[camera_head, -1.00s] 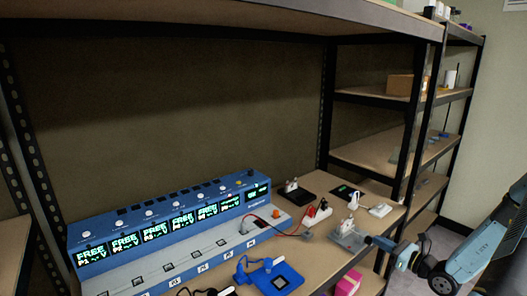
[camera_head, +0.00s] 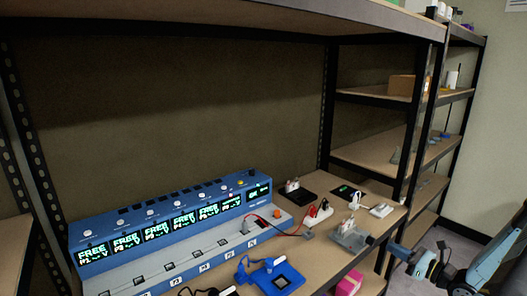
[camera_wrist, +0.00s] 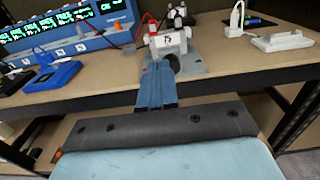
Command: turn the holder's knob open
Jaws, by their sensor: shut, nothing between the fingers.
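The holder (camera_head: 348,235) is a grey fixture near the front right edge of the shelf. In the wrist view it is a grey plate (camera_wrist: 190,68) with a white labelled block (camera_wrist: 165,42) behind. A dark round part, apparently its knob (camera_wrist: 174,63), shows just beyond my fingertips and is partly hidden by them. My gripper (camera_wrist: 157,84) is shut and empty, its blue fingers pointing at the holder's front. In the head view my gripper (camera_head: 376,241) comes in from the right, close to the holder. I cannot tell whether it touches the knob.
A blue charging station (camera_head: 170,235) with lit displays stands left. A blue stand (camera_head: 275,278) sits before it. White plugs (camera_head: 318,212) and red and black cables lie behind the holder. A white adapter (camera_head: 382,210) is to its right. A black shelf post (camera_head: 410,150) rises nearby.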

